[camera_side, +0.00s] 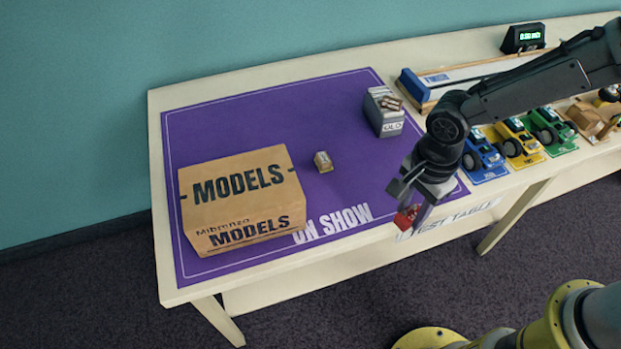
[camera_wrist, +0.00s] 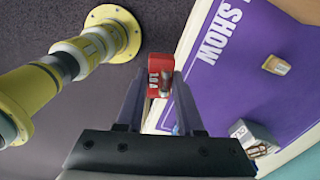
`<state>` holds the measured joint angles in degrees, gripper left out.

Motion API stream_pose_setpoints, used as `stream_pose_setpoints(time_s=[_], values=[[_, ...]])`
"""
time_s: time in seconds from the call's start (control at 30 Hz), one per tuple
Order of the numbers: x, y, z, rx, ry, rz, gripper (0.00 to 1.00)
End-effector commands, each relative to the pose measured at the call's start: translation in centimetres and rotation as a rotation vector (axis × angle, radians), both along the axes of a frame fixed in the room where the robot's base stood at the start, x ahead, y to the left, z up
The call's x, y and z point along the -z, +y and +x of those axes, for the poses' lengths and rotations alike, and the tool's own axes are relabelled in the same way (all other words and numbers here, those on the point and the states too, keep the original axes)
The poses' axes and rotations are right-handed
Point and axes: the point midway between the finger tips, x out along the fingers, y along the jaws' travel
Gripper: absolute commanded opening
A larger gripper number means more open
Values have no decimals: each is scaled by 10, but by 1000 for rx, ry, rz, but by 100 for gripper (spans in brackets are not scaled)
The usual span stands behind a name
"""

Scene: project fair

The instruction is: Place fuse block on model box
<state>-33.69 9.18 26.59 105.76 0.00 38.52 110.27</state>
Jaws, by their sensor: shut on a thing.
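The fuse block (camera_side: 404,218) is small and red. In the wrist view the red fuse block (camera_wrist: 154,64), with white lettering and a pale shiny part, sits between my fingertips. My gripper (camera_side: 416,212) is shut on it and points down near the front edge of the table; it also shows in the wrist view (camera_wrist: 160,82). The model box (camera_side: 240,200) is a closed brown carton marked MODELS on the left of the purple mat. My gripper is well to the right of it. Nothing lies on its top. The box is outside the wrist view.
A small tan block (camera_side: 323,161) lies on the purple mat (camera_side: 270,110) right of the carton. A grey box (camera_side: 384,118) with small items on top stands at the mat's back right. Model cars (camera_side: 480,152) and a ramp (camera_side: 470,75) fill the right side.

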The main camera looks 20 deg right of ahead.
Motion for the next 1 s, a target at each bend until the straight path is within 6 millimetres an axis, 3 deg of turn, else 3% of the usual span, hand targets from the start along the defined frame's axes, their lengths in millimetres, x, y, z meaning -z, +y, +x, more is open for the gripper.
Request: stream_pose_setpoints(time_s=[0.13,0.23,0.5,0.6,0.83,1.0], values=[[-8,-2,-3,-72,-5,3,0],[-30,11,11,-166,-8,5,0],[-103,78,52,-456,-6,3,0],[-119,98,60,-512,-3,2,0],[-127,123,67,-545,-1,1,0],[-114,138,77,-554,0,0,0]])
